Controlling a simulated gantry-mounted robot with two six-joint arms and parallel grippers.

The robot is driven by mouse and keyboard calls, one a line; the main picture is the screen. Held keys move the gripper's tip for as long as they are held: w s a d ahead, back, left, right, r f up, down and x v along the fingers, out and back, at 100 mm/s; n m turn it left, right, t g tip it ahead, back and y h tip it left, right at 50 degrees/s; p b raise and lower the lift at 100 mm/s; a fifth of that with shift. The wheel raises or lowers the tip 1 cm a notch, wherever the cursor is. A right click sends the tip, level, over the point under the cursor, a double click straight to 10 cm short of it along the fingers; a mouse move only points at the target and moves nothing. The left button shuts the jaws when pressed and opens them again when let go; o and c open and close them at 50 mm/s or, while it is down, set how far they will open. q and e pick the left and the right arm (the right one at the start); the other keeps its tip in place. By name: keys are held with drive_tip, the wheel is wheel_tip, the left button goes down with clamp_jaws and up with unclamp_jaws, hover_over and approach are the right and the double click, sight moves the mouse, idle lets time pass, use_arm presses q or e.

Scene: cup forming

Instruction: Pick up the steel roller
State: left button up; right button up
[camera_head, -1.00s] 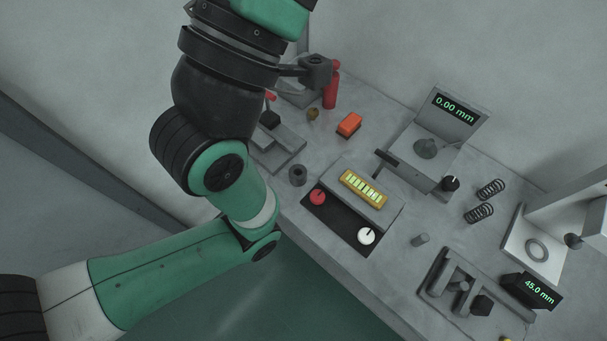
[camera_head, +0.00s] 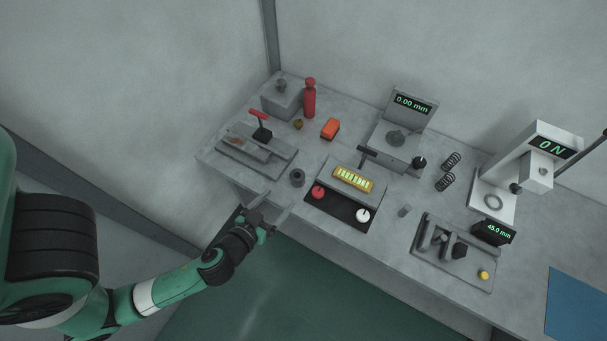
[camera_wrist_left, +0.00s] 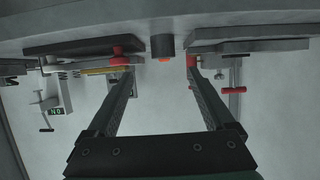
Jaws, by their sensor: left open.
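No part is clearly marked as the steel roller. A short dark-grey cylinder (camera_head: 297,179) with a dark centre in its top stands upright near the bench's front edge, left of the red knob. In the left wrist view this cylinder (camera_wrist_left: 162,46) shows between and beyond the fingertips. A smaller light-grey cylinder (camera_head: 404,211) stands right of the white knob. More metal pieces (camera_head: 440,238) lie in the grey tray (camera_head: 426,259). My left gripper (camera_head: 279,201) is open and empty, just in front of the dark cylinder, fingers pointing at the bench. My right gripper is out of view.
The knob panel (camera_head: 340,205) is right of the dark cylinder. The red-handled lever fixture (camera_head: 262,158) is left and behind. An orange block (camera_head: 330,128), red bottle (camera_head: 310,100), gauge stand (camera_head: 405,125), springs (camera_head: 448,170) and press (camera_head: 515,175) stand farther back or right.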

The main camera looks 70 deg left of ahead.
sight(293, 181)
use_arm(q)
drive_tip(key=p+x, duration=0.1)
drive_tip(key=x, duration=0.5)
drive_tip(key=shift+a, duration=0.1)
drive_tip(key=shift+x, duration=2.75)
drive_tip(key=shift+s+a+r, duration=0.1)
drive_tip(key=shift+r, duration=0.05)
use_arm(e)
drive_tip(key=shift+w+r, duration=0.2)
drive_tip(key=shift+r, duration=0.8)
use_arm(q)
drive_tip(key=shift+c, duration=0.2)
clamp_jaws()
